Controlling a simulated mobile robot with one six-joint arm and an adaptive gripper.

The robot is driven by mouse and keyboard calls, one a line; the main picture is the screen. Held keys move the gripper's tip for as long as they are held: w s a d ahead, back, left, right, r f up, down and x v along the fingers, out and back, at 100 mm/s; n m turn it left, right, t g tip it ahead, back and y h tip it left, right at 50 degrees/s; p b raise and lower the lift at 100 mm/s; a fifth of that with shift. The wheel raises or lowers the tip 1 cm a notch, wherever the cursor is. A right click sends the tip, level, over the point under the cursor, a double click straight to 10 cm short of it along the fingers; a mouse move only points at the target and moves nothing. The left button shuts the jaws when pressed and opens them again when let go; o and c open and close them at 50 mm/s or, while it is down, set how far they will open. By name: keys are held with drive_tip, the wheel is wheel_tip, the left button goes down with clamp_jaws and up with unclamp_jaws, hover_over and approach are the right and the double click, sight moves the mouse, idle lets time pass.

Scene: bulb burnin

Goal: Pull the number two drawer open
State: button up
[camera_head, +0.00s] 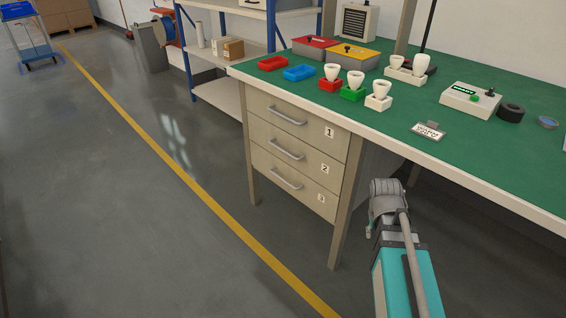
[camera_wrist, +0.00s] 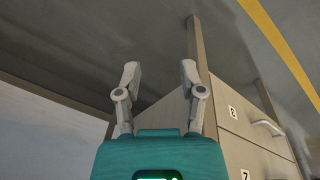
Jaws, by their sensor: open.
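The number two drawer (camera_head: 306,162) is the middle of three in the bench's drawer unit. It is shut, with a bar handle (camera_head: 286,150) across its front and a "2" label at its right. My gripper (camera_wrist: 160,72) is open and empty in the wrist view, its two fingers apart. That view looks upside down, with the floor at the top. There the gripper is beside the drawer unit, left of its fronts and not on any handle. The number two drawer shows only partly at the lower right (camera_wrist: 257,160). My arm is right of the drawers in the head view.
Drawer one (camera_head: 306,127) above and drawer three (camera_head: 300,190) below are shut. A bench leg (camera_head: 345,222) stands between my arm and the drawer fronts. The green bench top (camera_head: 470,75) carries trays and bulbs. The floor before the drawers is clear.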

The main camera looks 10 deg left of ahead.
drive_tip(key=w+a+f+n+h+b, duration=0.2)
drive_tip(key=w+a+f+b, duration=0.2)
drive_tip(key=w+f+b, duration=0.15)
drive_tip(key=n+t+h, duration=0.5)
drive_tip(key=n+t, duration=0.3)
drive_tip(key=t, duration=0.4)
approach(283, 151)
drive_tip(key=s+a, duration=0.3)
drive_tip(key=shift+w+d+b, duration=0.25)
drive_tip(key=shift+b, duration=0.1)
drive_tip(key=b+x, duration=0.2)
drive_tip(key=x, duration=1.1)
drive_tip(key=shift+w+d+r+b, duration=0.1)
drive_tip(key=shift+w+d+b, duration=0.15)
drive_tip(key=shift+d+b, duration=0.15)
clamp_jaws()
